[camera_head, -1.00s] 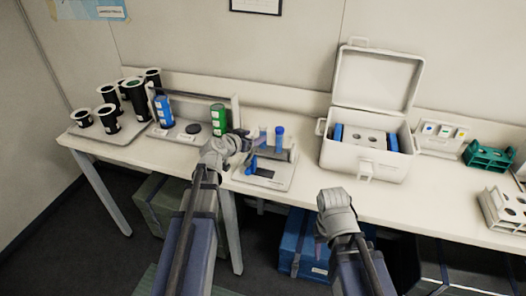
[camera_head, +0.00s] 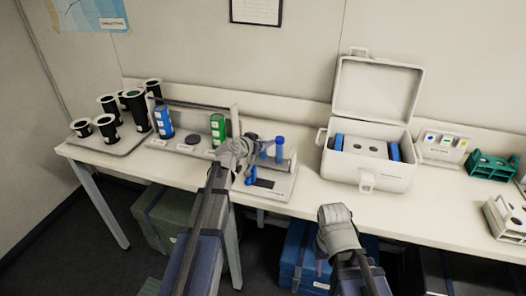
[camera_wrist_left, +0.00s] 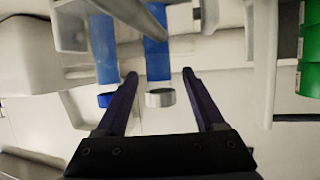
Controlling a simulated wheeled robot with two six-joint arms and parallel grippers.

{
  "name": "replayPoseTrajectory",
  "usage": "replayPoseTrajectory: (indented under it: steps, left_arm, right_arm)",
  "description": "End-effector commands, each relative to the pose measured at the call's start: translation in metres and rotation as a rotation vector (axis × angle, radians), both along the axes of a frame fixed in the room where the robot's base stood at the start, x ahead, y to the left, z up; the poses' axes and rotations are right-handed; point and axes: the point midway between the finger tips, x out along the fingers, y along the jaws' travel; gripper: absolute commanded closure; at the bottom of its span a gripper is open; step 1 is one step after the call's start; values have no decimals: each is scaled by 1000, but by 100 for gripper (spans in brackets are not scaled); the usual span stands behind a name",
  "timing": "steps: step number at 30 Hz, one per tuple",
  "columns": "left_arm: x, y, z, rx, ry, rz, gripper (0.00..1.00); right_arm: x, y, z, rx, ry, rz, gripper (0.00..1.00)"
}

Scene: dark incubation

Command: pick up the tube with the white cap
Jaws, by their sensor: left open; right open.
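The tube with the white cap (camera_wrist_left: 160,97) has a blue body and shows in the left wrist view between my left gripper's two fingers (camera_wrist_left: 159,74). Those fingers are open, with a gap on each side of the cap. A second blue tube with a blue cap (camera_wrist_left: 105,99) is just left of the left finger. In the head view my left gripper (camera_head: 257,148) is at the small tube stand (camera_head: 278,187) and partly hides its tubes. The blue-capped tube (camera_head: 280,143) shows there. My right gripper (camera_head: 337,225) is in front of the table, away from the tubes.
A white open case (camera_head: 350,170) stands right of the stand. A green bottle (camera_head: 218,128) and a blue bottle (camera_head: 163,120) stand to the left, with black containers (camera_head: 137,108) beyond. A green rack (camera_head: 492,166) is at far right. The bare tabletop (camera_head: 420,205) is clear in front.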

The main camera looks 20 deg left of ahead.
Motion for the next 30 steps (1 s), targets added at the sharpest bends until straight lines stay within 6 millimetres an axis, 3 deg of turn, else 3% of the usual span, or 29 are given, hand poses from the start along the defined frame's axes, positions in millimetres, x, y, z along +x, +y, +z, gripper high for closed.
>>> replayPoseTrajectory:
  steps: [8, 26, 30]
  left_arm:
    - [3, -1, -1, -1, 0, 0, 32]
    - [3, -1, -1, -1, 0, 0, 100]
    - [3, -1, -1, -1, 0, 0, 100]
  right_arm:
    - [0, 0, -2, 0, 0, 0, 50]
    - [0, 0, -2, 0, 0, 0, 50]
    - [0, 0, -2, 0, 0, 0, 50]
